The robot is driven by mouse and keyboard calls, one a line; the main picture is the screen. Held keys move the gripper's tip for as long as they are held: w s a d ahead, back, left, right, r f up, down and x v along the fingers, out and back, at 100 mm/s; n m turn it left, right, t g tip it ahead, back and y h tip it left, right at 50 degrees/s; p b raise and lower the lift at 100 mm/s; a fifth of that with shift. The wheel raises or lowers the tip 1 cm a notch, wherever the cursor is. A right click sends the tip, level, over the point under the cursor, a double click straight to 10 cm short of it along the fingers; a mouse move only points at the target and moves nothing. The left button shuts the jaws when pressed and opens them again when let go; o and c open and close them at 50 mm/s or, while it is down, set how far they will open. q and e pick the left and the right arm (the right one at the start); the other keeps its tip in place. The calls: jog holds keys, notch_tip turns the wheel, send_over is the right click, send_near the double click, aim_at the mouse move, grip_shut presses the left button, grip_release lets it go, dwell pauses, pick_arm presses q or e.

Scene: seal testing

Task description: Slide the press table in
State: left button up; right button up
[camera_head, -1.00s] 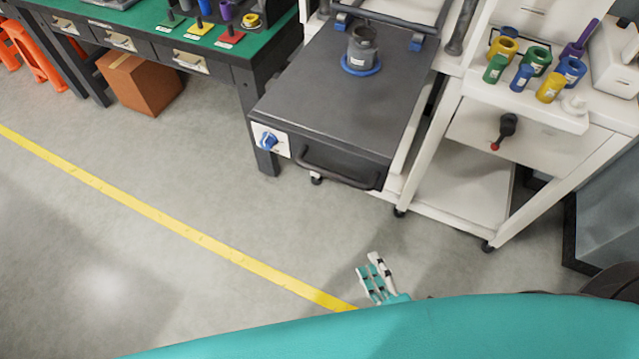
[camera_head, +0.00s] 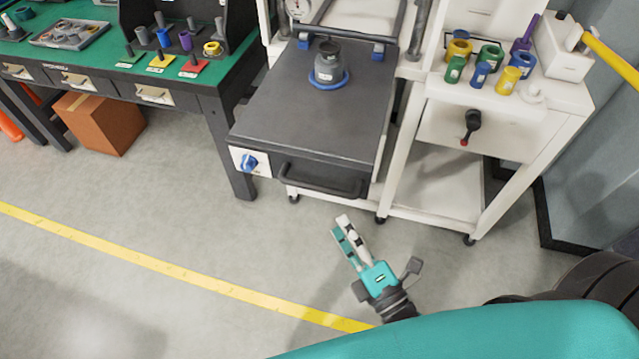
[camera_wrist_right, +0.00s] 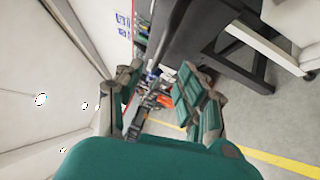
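The press table (camera_head: 300,125) is a dark grey slab that juts out toward me from the white press frame. A dark curved handle (camera_head: 318,180) runs along its front edge, and a blue knob (camera_head: 249,162) sits on its front left corner. A grey cylindrical part (camera_head: 328,64) stands on a blue ring (camera_head: 328,80) on the table. My right gripper (camera_head: 344,228) is in front of and below the handle, apart from it and empty. In the right wrist view its two fingers (camera_wrist_right: 160,95) are spread apart. My left gripper is not in view.
A green-topped workbench (camera_head: 190,85) with drawers stands at the left, an orange-brown box (camera_head: 104,122) under it. A white cart (camera_head: 500,130) with coloured cylinders and a black lever (camera_head: 472,124) stands at the right. The floor in front is clear, with a yellow line (camera_head: 150,262).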

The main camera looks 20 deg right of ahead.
aim_at(320, 186)
jog(key=p+x, duration=0.1)
jog(key=x, duration=0.9)
jog(key=shift+w+a+p, duration=0.1)
jog(key=shift+w+p, duration=0.2)
jog(key=shift+p, duration=0.1)
grip_shut()
